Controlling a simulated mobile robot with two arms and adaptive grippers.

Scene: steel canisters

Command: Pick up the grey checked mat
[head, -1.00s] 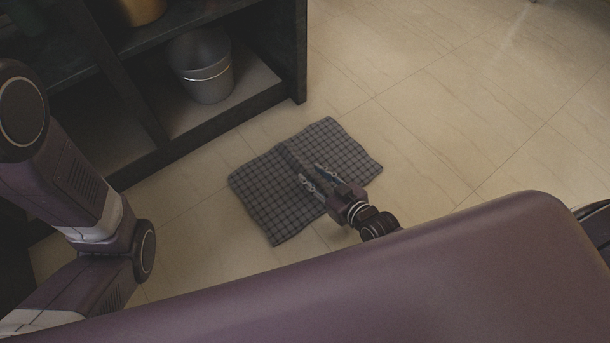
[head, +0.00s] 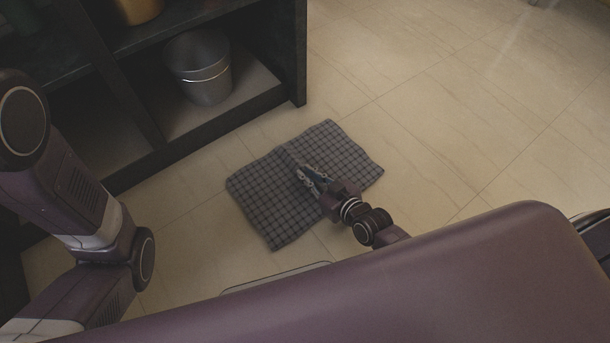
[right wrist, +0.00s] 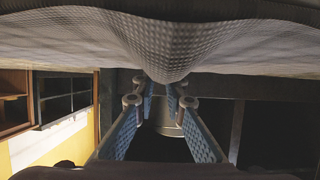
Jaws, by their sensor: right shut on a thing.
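The grey checked mat (head: 262,207) lies spread out in the head view, with a crease across its middle. My right gripper (head: 303,174) reaches over it from the lower right, its fingertips at the crease. In the right wrist view the mat (right wrist: 235,42) fills the top, and a bunched fold of it comes down to the fingertips (right wrist: 160,96). The right gripper is shut on this fold. The blue finger pads stay apart nearer the palm. I cannot tell whether the mat is off the floor. My left arm shows at the left, but its gripper is out of view.
A dark shelf unit (head: 225,115) stands behind and left of the mat. A steel canister (head: 207,85) is on its low shelf, and a golden container (head: 137,10) is partly visible above. The tiled floor (head: 450,110) to the right is clear.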

